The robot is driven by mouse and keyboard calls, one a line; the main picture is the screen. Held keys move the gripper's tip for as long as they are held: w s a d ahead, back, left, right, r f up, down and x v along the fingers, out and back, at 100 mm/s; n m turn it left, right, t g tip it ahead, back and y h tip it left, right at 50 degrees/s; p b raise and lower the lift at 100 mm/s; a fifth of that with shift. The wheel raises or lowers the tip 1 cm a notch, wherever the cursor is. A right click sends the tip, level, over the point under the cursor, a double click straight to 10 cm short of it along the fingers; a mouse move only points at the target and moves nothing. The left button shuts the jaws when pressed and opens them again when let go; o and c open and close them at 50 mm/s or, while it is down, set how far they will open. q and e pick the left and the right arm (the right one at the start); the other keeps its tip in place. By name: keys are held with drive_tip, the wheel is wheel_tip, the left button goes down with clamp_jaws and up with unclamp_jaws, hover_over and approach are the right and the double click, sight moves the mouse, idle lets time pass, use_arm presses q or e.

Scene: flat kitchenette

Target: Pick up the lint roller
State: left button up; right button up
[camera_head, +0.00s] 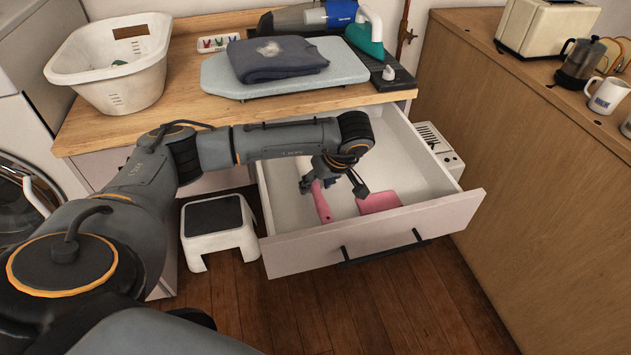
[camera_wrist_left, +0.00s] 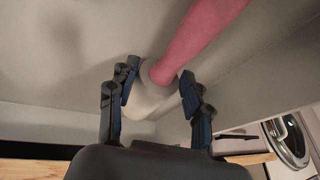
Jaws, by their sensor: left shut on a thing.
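The lint roller has a pink handle (camera_head: 321,204) that shows in the open drawer in the head view, leaning down toward the drawer's front. In the left wrist view its pink handle (camera_wrist_left: 205,38) runs to the upper right, and its pale roller end (camera_wrist_left: 150,97) lies between the fingers. My left gripper (camera_head: 332,185) reaches down into the drawer and is shut on the lint roller near where handle and roller meet. I cannot tell whether the lint roller touches the drawer floor. My right gripper is not in view.
The white drawer (camera_head: 425,165) stands open, with a flat pink object (camera_head: 379,202) right of the lint roller. Above are an ironing board (camera_head: 218,78) with a folded dark garment, an iron (camera_head: 366,38) and a laundry basket (camera_head: 115,85). A step stool (camera_head: 215,228) stands left of the drawer.

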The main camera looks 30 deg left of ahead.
use_arm(q)
drive_tip(key=shift+r, duration=0.45)
drive_tip(key=s+r, duration=0.1)
drive_tip(key=r, duration=0.1)
drive_tip(key=s+d+r, duration=0.1)
drive_tip(key=r, duration=0.2)
drive_tip(key=s+d+r, duration=0.1)
drive_tip(key=s+r, duration=0.1)
drive_tip(key=shift+d+r, duration=0.15)
drive_tip(key=shift+r, duration=0.25)
drive_tip(key=s+d+r+p, duration=0.1)
drive_tip(key=s+d+r, duration=0.3)
drive_tip(key=s, duration=0.4)
drive_tip(key=shift+s+d, duration=0.15)
drive_tip(key=shift+d, duration=0.05)
